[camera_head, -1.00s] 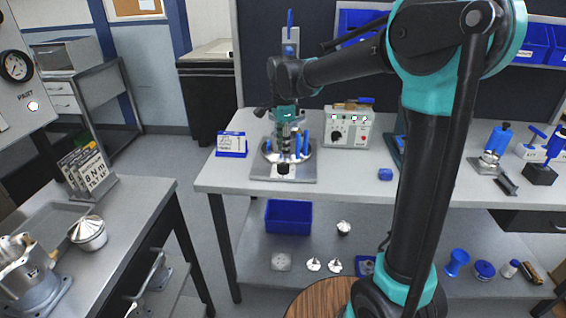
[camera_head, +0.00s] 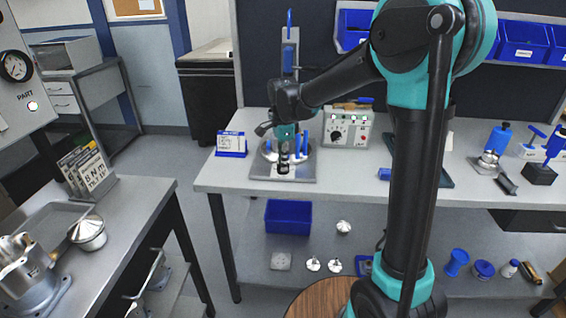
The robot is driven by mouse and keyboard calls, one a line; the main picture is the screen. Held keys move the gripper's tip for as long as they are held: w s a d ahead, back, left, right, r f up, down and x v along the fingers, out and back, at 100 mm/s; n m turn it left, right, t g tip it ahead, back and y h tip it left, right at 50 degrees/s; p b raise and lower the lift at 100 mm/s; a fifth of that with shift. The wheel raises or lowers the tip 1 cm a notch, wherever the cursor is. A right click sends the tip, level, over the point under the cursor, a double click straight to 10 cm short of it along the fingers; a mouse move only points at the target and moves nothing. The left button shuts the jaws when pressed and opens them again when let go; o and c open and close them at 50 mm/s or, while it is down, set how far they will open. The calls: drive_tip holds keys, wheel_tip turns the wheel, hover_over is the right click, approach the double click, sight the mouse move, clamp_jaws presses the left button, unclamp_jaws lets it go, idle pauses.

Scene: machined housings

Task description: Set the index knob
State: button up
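A fixture on a grey base plate (camera_head: 304,174) stands on the workbench, with a round silver table and blue upright clamps (camera_head: 299,147) on it. At its front a small black knob (camera_head: 283,169) shows, partly hidden by my gripper. My gripper (camera_head: 284,163) points down from the dark wrist at the fixture's front, over or at this knob. I cannot tell whether it touches the knob, or whether its fingers are open or shut. Behind and to the right, a grey control box (camera_head: 347,129) has a black dial (camera_head: 337,135) and small coloured lamps.
A blue-framed card (camera_head: 231,144) stands left of the fixture. A small blue block (camera_head: 384,174) and a dark tray (camera_head: 440,178) lie to the right. A vertical slide with a blue handle (camera_head: 290,50) rises behind. The bench front between fixture and blue block is clear.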

clamp_jaws()
drive_tip(key=n, duration=0.8)
drive_tip(key=shift+n, duration=0.3)
drive_tip(key=n, duration=0.4)
drive_tip(key=shift+n, duration=2.5)
drive_tip(key=o, duration=0.7)
unclamp_jaws()
